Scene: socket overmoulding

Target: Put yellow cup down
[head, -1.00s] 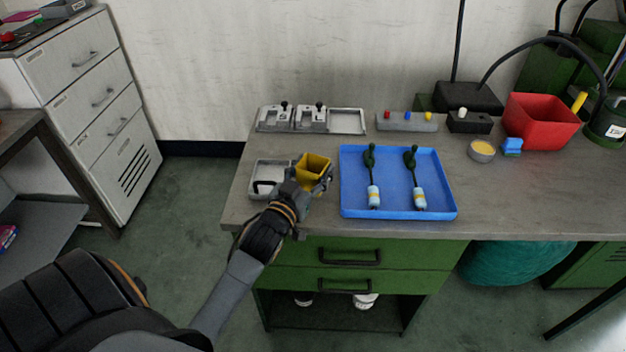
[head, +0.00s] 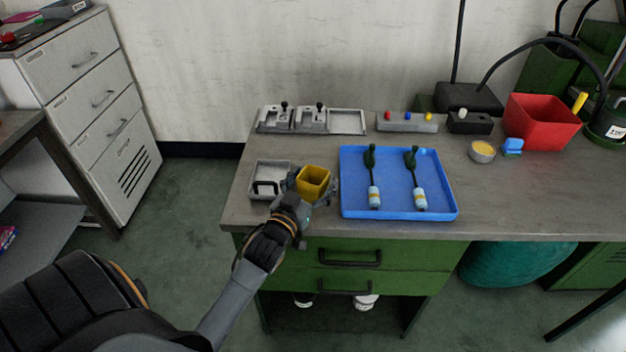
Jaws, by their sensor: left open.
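The yellow cup (head: 313,181) stands upright on the workbench (head: 240,205), between a small grey tray on its left and the blue tray on its right. My left gripper (head: 312,190) is open at the near side of the cup. Its fingers lie to the left and right of the cup, and I cannot tell whether they touch it. The cup's lower front is partly hidden by the gripper. My right gripper is not in view.
The grey tray (head: 256,180) is close on the left. The blue tray (head: 348,207) holds two green-handled tools (head: 375,196) (head: 419,199). Grey fixtures (head: 310,121) and a button box (head: 407,122) stand behind. A small bowl (head: 482,152) and a red bin (head: 540,125) are at right.

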